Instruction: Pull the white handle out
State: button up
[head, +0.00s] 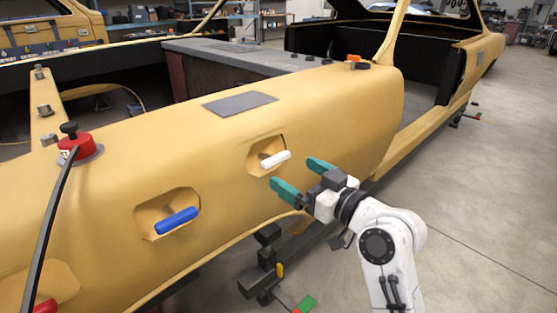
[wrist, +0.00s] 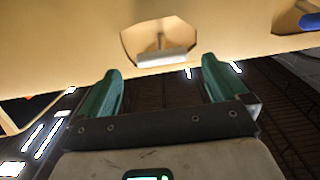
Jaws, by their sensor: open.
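The white handle (head: 276,160) is a short bar in a recess on the side of the yellow car shell (head: 330,110) in the head view. It also shows in the wrist view (wrist: 161,58), beyond the fingertips and between them. My gripper (head: 302,175) has green fingers spread apart with nothing between them, and it is just in front of the handle and a little to its right in the head view. In the wrist view the gripper (wrist: 160,78) lies below the handle, apart from it.
A blue handle (head: 177,220) sits in another recess to the left, and a red handle (head: 45,307) shows at the lower left edge. A red knob-like part (head: 76,147) with a black top stands on the shell. A stand (head: 265,255) is below. Concrete floor (head: 470,230) at right is open.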

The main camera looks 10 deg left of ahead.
aim_at(280, 162)
jog(key=x, duration=0.8)
jog(key=shift+w+a, duration=0.15)
jog(key=shift+a, duration=0.05)
jog(key=shift+c, duration=0.2)
jog(key=c, duration=1.3)
jog(key=shift+r+v, duration=0.2)
jog(key=shift+v, duration=1.05)
jog(key=o, duration=1.3)
jog(key=shift+o, duration=0.2)
